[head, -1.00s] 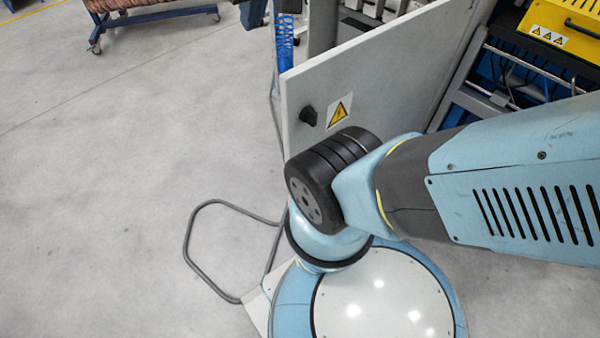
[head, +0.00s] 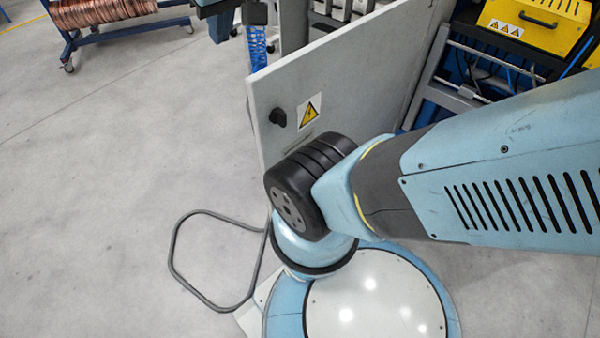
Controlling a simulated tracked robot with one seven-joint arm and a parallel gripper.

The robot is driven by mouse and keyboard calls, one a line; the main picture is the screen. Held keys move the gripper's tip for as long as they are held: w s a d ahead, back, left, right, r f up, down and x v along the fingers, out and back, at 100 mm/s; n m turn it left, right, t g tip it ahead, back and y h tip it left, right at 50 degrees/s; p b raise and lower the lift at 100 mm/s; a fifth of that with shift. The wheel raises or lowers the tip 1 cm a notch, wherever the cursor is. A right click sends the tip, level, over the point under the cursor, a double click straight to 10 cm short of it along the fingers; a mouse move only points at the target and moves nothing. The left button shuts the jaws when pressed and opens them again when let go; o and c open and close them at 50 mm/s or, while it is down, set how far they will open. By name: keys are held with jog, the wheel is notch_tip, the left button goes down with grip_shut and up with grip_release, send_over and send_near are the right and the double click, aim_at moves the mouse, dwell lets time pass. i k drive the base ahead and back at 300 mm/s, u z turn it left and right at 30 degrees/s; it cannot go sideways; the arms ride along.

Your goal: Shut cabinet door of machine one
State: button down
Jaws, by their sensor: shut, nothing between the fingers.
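The grey cabinet door (head: 355,85) stands open in the upper middle of the head view. It carries a black knob (head: 278,117) and a yellow warning sticker (head: 309,110). The open cabinet of machine one (head: 470,75) shows to the right of the door, with dark space and metal rails inside. My blue arm crosses the right side of the picture, and its black joint hides the door's lower part. My gripper is out of the picture, so I cannot tell whether it touches the door.
A yellow box (head: 535,20) with a handle and warning stickers sits at the upper right. A blue wheeled cart (head: 120,35) loaded with copper tubes stands at the far upper left. The grey floor (head: 110,190) on the left is clear.

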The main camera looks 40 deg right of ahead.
aim_at(352, 81)
jog(key=z, duration=0.2)
jog(key=k, duration=0.8)
jog(key=z, duration=1.2)
